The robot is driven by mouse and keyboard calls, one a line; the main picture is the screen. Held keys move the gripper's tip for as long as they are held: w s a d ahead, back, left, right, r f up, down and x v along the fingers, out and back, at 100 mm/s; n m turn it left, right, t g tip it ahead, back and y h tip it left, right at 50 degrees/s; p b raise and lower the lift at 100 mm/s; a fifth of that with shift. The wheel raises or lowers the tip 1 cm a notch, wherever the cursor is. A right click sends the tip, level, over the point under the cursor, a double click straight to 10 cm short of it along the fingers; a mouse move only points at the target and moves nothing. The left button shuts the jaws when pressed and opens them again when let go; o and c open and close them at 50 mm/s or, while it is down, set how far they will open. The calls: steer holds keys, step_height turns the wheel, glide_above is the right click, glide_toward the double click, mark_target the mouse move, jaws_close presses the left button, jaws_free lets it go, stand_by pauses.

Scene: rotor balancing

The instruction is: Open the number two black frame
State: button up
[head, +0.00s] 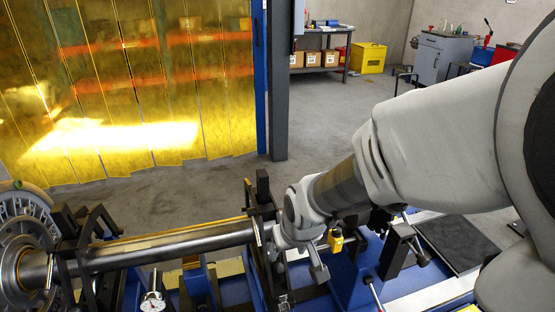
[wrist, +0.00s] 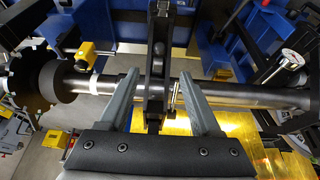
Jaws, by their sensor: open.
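A black frame (wrist: 157,60) stands upright across the steel shaft (wrist: 240,94) in the wrist view, apparently closed over it. My gripper (wrist: 162,75) is open, with one grey finger on each side of this frame. Contact with the frame cannot be told. In the head view my gripper (head: 313,262) is at the shaft's right part, beside a black frame (head: 264,220). Another black frame (head: 82,250) stands around the shaft at the left, near the large rotor disc (head: 20,250). No number is readable on either frame.
A dial gauge (head: 152,301) stands below the shaft. A small yellow block (head: 335,240) and a black clamp (head: 398,250) are close to the right of my gripper. A yellow curtain (head: 130,90) and grey post (head: 279,80) are behind. Open floor lies beyond the machine.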

mark_target(280, 268)
steer(key=b+x, duration=0.8)
steer(key=x, duration=0.6)
steer(key=shift+f+b, duration=0.15)
steer(key=shift+b, duration=0.15)
jaws_close()
stand_by(0.8)
